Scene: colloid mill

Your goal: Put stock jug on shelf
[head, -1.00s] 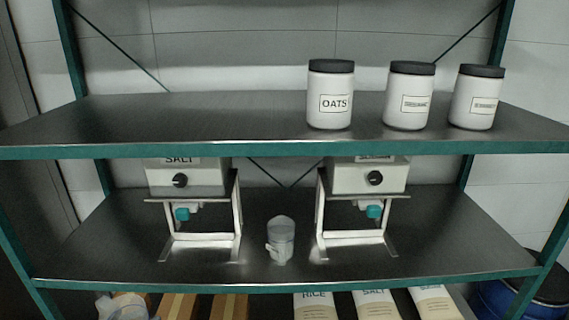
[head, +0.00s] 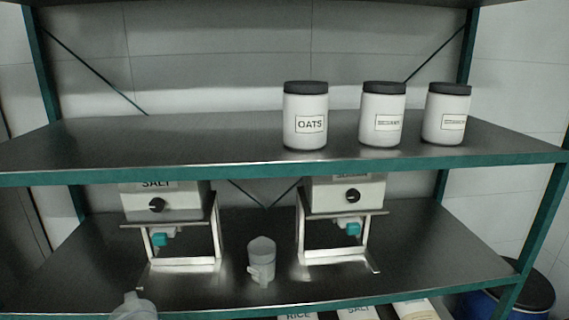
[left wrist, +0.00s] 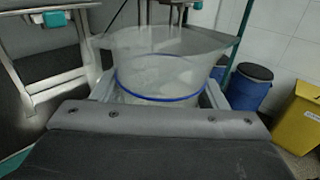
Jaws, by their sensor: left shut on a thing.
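A clear stock jug (left wrist: 160,62) with a blue band fills the middle of the left wrist view. My left gripper (left wrist: 160,90) is shut on it, with a finger on each side. In the head view the top of a translucent jug (head: 134,308), which looks like the held one, shows at the bottom left, in front of the middle shelf's front edge. The gripper itself is hidden below that picture. The shelf unit's upper shelf (head: 150,145) is bare on its left half. My right gripper is in neither view.
Three white jars with dark lids, one marked OATS (head: 305,115), stand on the upper shelf's right half. Below, two dispensers (head: 165,202) (head: 345,195) on metal stands flank a small clear jug (head: 262,260) on the middle shelf (head: 425,250). Blue drums (left wrist: 249,86) and a yellow bin (left wrist: 298,115) stand right.

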